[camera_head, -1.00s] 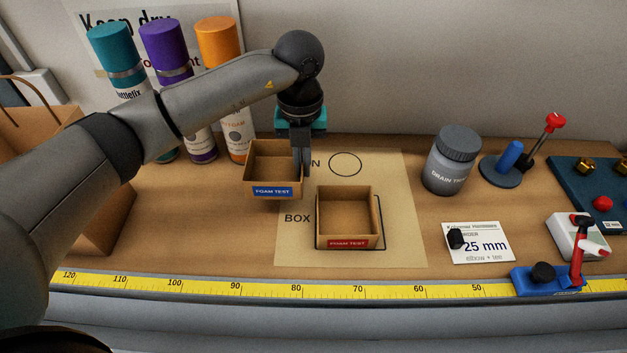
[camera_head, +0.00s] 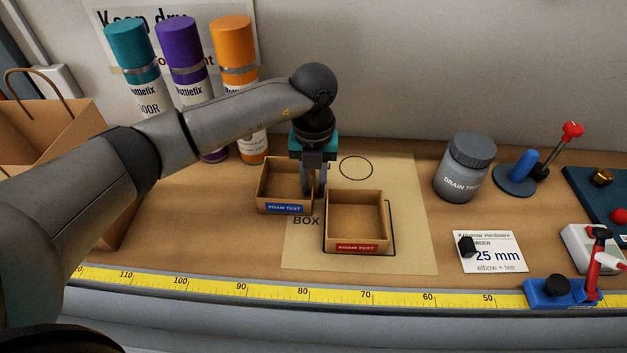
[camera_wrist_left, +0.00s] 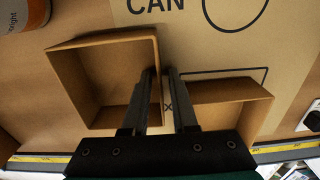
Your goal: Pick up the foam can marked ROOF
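Three cans stand at the back left: a teal one (camera_head: 130,50), a purple one (camera_head: 182,52) and an orange one (camera_head: 235,50). The teal label shows the letters "OOR"; my arm hides the lower labels of the purple and orange cans, so I cannot read ROOF on any. My right gripper is not in view.
The blue-label box (camera_head: 285,209) and the red-label box (camera_head: 356,247) flank my gripper. The paper mat (camera_head: 410,220) has a bare circle behind them. A grey drain tub (camera_head: 466,168) and a "25 mm" card (camera_head: 495,255) are on the right. A paper bag (camera_head: 50,130) is at left.

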